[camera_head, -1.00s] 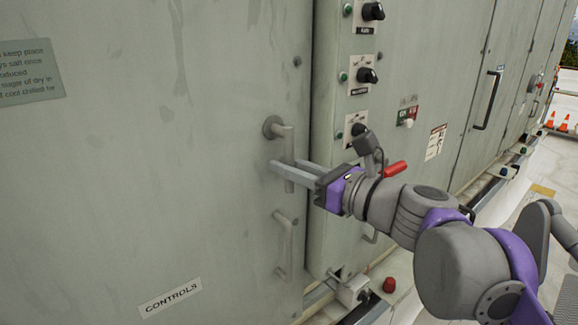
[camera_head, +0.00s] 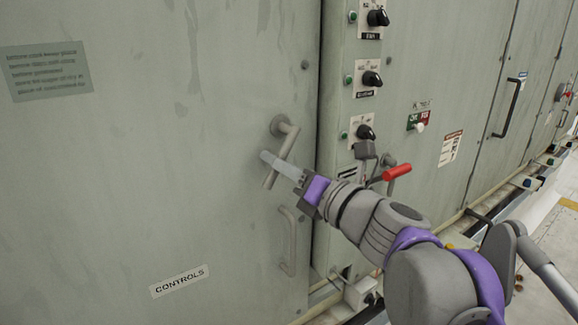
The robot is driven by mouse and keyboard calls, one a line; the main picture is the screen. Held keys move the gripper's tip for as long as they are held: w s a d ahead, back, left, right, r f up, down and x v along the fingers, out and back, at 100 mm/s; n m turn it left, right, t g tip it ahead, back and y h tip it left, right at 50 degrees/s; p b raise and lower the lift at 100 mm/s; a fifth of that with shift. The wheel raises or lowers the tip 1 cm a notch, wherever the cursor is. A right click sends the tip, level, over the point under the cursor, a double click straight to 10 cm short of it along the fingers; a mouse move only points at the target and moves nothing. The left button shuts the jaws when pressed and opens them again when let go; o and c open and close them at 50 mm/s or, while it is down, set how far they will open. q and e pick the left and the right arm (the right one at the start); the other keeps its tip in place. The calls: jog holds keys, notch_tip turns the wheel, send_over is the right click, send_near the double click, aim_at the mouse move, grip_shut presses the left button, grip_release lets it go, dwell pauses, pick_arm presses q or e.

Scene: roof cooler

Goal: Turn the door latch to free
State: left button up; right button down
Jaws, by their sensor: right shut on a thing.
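The grey door latch (camera_head: 286,143) is mounted by a round boss on the pale green cabinet door (camera_head: 200,215). Its handle is tilted, with the lower end swung down to the left of the pivot. My right gripper (camera_head: 272,161) reaches in from the right and is shut on the latch handle around its middle. The fingers cover part of the handle. My left gripper is not in view.
A fixed grey pull handle (camera_head: 289,242) is on the door just below the latch. To the right, a panel carries black knobs (camera_head: 372,79) and green buttons. A red-gripped lever (camera_head: 397,172) is close above my right arm. A CONTROLS label (camera_head: 179,281) is lower left.

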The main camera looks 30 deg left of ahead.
aim_at(251, 135)
jog(key=m, duration=0.2)
jog(key=s+r+m, duration=0.1)
jog(key=shift+s+a+t, duration=0.1)
jog(key=shift+a+t, duration=0.15)
jog(key=shift+t, duration=0.05)
jog(key=m, duration=0.1)
jog(key=r+m, duration=0.1)
jog(key=m, duration=0.1)
jog(key=shift+s+a+r+t, duration=0.1)
jog(key=shift+s+a+t, duration=0.05)
jog(key=shift+s+t, duration=0.25)
jog(key=m, duration=0.1)
jog(key=r+m, duration=0.1)
jog(key=m, duration=0.1)
jog(key=shift+s+a+r+m+t, duration=0.1)
jog(key=shift+s+m+t, duration=0.05)
jog(key=shift+m+t, duration=0.2)
jog(key=shift+r+m+t+p, duration=0.2)
jog(key=shift+r+m+t, duration=0.2)
jog(key=shift+m, duration=0.7)
jog(key=shift+r+m+t+p, duration=0.2)
jog(key=shift+r+m, duration=0.3)
jog(key=shift+m, duration=0.55)
jog(key=shift+s+r, duration=0.1)
jog(key=shift+r, duration=0.05)
jog(key=c, duration=0.8)
grip_release()
jog(key=b+v, duration=0.2)
jog(key=v, duration=0.9)
jog(key=shift+a, duration=0.1)
